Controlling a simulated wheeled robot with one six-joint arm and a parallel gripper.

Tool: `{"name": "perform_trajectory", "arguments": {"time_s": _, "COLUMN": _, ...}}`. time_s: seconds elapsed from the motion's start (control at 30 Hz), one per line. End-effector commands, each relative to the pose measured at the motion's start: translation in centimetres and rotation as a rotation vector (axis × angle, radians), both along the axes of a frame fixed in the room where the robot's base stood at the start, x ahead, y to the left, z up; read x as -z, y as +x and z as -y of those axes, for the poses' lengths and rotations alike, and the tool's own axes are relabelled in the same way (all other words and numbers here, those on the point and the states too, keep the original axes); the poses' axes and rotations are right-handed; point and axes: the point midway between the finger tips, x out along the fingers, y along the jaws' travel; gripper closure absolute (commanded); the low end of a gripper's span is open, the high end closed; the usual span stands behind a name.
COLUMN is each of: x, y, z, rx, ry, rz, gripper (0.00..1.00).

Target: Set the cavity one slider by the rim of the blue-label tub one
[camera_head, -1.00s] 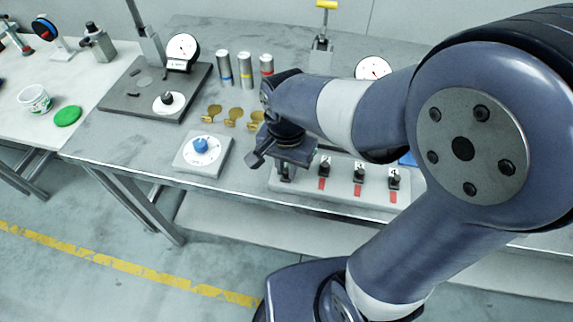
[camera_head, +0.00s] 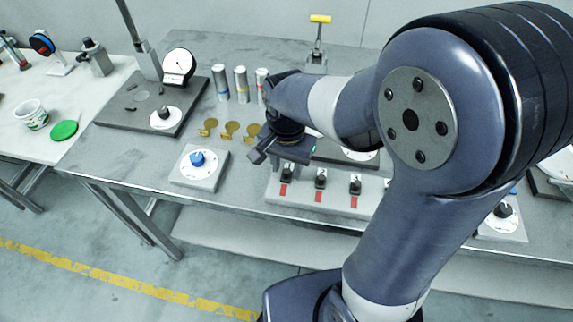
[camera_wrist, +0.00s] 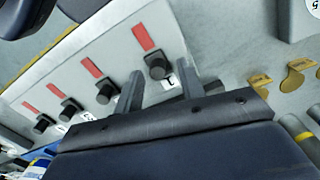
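The slider panel (camera_head: 303,198) is a pale block at the front of the bench with black knobs and red strips. The cavity one slider (camera_head: 286,175) is its leftmost knob; it shows in the wrist view (camera_wrist: 157,66) beside a partly hidden label. My gripper (camera_head: 268,153) hangs over the panel's left end. In the wrist view my gripper (camera_wrist: 162,76) is open, its two dark fingers apart and empty, with that knob in the gap between them in the picture; contact cannot be told. The blue-label tub (camera_head: 220,83) stands upright behind; its rim marking is too small to read.
Yellow-band (camera_head: 241,84) and red-band (camera_head: 262,85) tubs stand beside it. Brass tags (camera_head: 229,130) lie before them. A blue-knob dial block (camera_head: 198,168) sits left of the panel. A gauge stand (camera_head: 178,67) is at back left. My arm hides the panel's right end.

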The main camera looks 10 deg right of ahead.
Motion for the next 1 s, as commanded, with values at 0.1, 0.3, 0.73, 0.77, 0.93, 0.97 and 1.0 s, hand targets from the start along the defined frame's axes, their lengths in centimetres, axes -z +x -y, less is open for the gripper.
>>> {"name": "perform_trajectory", "arguments": {"time_s": 0.1, "x": 0.0, "y": -0.1, "z": 0.0, "rx": 0.000, "ry": 0.000, "rz": -0.001, "gripper": 0.62}}
{"name": "perform_trajectory", "arguments": {"time_s": 0.3, "x": -0.5, "y": 0.0, "z": 0.0, "rx": 0.000, "ry": 0.001, "rz": -0.001, "gripper": 0.62}}
{"name": "perform_trajectory", "arguments": {"time_s": 0.73, "x": -8.4, "y": 0.0, "z": 0.0, "rx": 0.000, "ry": 0.002, "rz": 0.003, "gripper": 0.62}}
{"name": "perform_trajectory", "arguments": {"time_s": 0.77, "x": -8.8, "y": 0.0, "z": 0.0, "rx": 0.000, "ry": 0.001, "rz": 0.002, "gripper": 0.62}}
{"name": "perform_trajectory", "arguments": {"time_s": 0.93, "x": -10.5, "y": 0.0, "z": 0.0, "rx": 0.000, "ry": 0.000, "rz": 0.000, "gripper": 0.62}}
{"name": "perform_trajectory", "arguments": {"time_s": 0.97, "x": -10.6, "y": 0.0, "z": 0.0, "rx": 0.000, "ry": 0.000, "rz": 0.000, "gripper": 0.62}}
{"name": "perform_trajectory", "arguments": {"time_s": 1.0, "x": -10.7, "y": 0.0, "z": 0.0, "rx": 0.000, "ry": 0.000, "rz": 0.000, "gripper": 0.62}}
